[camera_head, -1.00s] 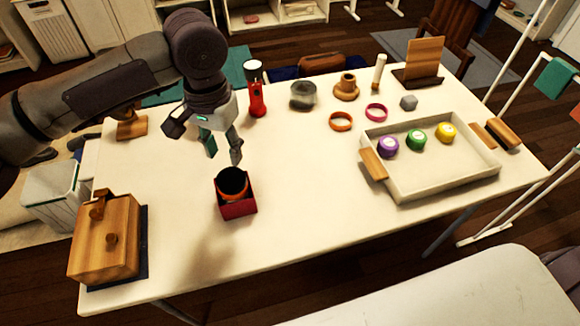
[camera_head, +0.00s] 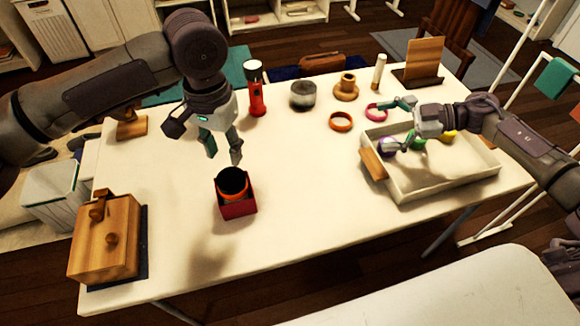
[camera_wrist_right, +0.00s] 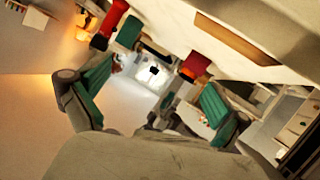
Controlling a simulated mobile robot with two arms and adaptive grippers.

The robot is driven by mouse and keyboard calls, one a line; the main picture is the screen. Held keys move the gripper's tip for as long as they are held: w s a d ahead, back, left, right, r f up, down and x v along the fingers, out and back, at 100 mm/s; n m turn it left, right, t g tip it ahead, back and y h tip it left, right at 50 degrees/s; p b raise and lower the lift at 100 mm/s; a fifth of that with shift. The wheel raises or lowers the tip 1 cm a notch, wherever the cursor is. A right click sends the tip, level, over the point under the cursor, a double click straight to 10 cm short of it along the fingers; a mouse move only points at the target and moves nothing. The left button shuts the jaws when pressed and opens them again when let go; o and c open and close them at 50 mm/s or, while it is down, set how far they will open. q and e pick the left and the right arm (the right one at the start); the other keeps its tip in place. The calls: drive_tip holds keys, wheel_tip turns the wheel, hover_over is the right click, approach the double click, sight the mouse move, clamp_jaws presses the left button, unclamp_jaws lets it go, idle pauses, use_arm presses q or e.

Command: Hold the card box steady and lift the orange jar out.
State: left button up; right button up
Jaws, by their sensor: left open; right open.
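The red card box (camera_head: 238,209) stands on the table left of centre. The orange jar (camera_head: 234,195) sits inside it, with its dark round top and an orange band showing; its lower part is hidden by the box. My left gripper (camera_head: 223,153) is open and empty just above and behind the box, apart from it. My right gripper (camera_head: 388,124) is open and empty over the left part of the white tray, far right of the box. Its spread fingers also show in the right wrist view (camera_wrist_right: 152,98), where the scene is strongly tilted.
The white tray (camera_head: 447,187) holds purple, green and yellow round things, partly covered by my right gripper. A red flashlight (camera_head: 257,100), grey jar (camera_head: 303,95) and orange ring (camera_head: 341,121) stand behind. A wooden box (camera_head: 105,245) is at front left. The table's middle is clear.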

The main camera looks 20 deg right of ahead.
drive_tip(key=s+a+r+n+g+y, duration=0.2)
drive_tip(key=a+n+g, duration=0.15)
drive_tip(key=a, duration=0.75)
drive_tip(key=n+g+h, duration=0.1)
drive_tip(key=n+g, duration=0.1)
drive_tip(key=n, duration=2.6)
approach(236, 197)
drive_tip(key=w+d, duration=0.1)
drive_tip(key=w+d+f, duration=0.1)
drive_tip(key=d, duration=0.1)
drive_tip(key=w+d+f, duration=0.1)
drive_tip(key=shift+w+d, duration=0.3)
drive_tip(key=n, duration=0.2)
drive_tip(key=a+f+n, duration=0.1)
drive_tip(key=n, duration=0.3)
drive_tip(key=shift+a+f, duration=0.2)
drive_tip(key=shift+a, duration=0.05)
drive_tip(key=x, duration=1.3)
drive_tip(key=shift+s+a+f, duration=0.15)
drive_tip(key=shift+a+f, duration=0.1)
drive_tip(key=c, duration=1)
